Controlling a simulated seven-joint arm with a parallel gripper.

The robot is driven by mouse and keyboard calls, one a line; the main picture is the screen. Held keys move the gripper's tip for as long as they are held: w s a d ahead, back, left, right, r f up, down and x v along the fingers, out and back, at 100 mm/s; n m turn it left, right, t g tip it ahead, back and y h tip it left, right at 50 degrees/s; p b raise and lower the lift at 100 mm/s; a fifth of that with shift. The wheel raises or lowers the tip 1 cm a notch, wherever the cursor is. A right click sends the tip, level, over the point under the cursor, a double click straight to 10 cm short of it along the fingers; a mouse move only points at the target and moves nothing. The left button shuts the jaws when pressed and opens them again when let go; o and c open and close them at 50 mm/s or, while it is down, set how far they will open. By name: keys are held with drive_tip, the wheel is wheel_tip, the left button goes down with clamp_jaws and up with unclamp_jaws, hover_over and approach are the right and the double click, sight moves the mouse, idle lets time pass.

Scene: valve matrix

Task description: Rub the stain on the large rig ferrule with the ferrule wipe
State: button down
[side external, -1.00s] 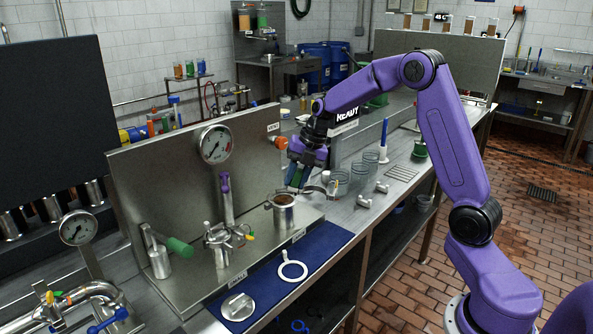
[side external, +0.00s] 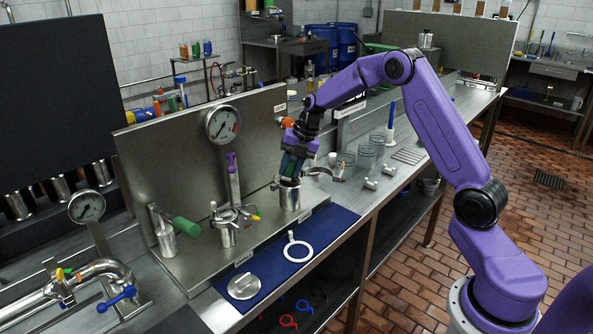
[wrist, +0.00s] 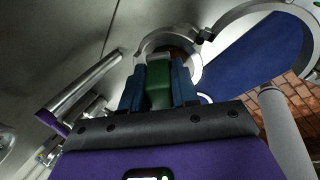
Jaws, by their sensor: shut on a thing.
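My gripper (side external: 289,172) is shut on the ferrule wipe, a green block (wrist: 159,82) held between its blue fingers. The large rig ferrule (side external: 290,198) is a steel cup with a flanged rim, standing upright on the steel rig at the right end. My gripper is directly above its mouth, pointing down. In the wrist view the ferrule's round rim (wrist: 146,47) shows just beyond the wipe, with a brown patch, the stain, partly hidden behind the wipe. I cannot tell whether the wipe touches it.
A steel post with a purple handle (side external: 231,163) and a clamp stand left of the ferrule. A blue mat (side external: 325,233) in front holds a white ring (side external: 297,250) and a steel disc (side external: 243,287). Glass beakers (side external: 367,155) stand to the right.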

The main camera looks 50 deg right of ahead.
drive_tip(key=shift+w, duration=0.95)
drive_tip(key=shift+s, duration=3.3)
drive_tip(key=shift+s+a, duration=0.1)
drive_tip(key=shift+a, duration=0.2)
drive_tip(key=shift+w+a, duration=0.3)
drive_tip(key=shift+w, duration=2.7)
drive_tip(key=shift+w+r, duration=0.15)
drive_tip(key=shift+w, duration=0.35)
drive_tip(key=shift+s+f, duration=0.2)
drive_tip(key=shift+s, duration=3.25)
wheel_tip(320, 180, up, 8)
